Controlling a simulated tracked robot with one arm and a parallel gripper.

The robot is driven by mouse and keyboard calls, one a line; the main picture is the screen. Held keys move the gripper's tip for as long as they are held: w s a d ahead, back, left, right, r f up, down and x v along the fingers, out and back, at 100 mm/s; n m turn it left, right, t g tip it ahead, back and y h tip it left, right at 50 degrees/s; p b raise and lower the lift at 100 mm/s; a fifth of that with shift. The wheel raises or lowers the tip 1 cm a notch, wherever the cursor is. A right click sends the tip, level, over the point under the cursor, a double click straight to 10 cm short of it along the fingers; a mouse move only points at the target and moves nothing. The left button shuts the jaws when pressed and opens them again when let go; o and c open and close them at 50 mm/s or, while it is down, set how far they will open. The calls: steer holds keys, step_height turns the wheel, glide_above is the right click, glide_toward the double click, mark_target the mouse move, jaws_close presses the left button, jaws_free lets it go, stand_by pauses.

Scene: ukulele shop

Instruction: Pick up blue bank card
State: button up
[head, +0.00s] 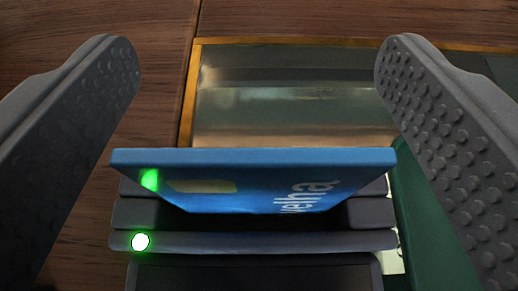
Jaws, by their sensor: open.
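The blue bank card (265,182) stands on edge, tilted, in the lower middle of the head view, with a gold chip and white lettering on its face. It sits in a dark slotted holder (250,241), and its lower part is hidden by the dark ridges. My gripper (258,75) is open, with one studded grey finger on each side of the card. Both fingers are apart from the card, and nothing is between them but the card and the surface beyond.
A shiny metallic panel with a gold-coloured border (290,105) lies beyond the card. A brown wooden surface (160,60) is to the left and behind. A green surface (428,215) lies to the right. Green light spots show on the card and holder.

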steer(key=c, duration=1.1)
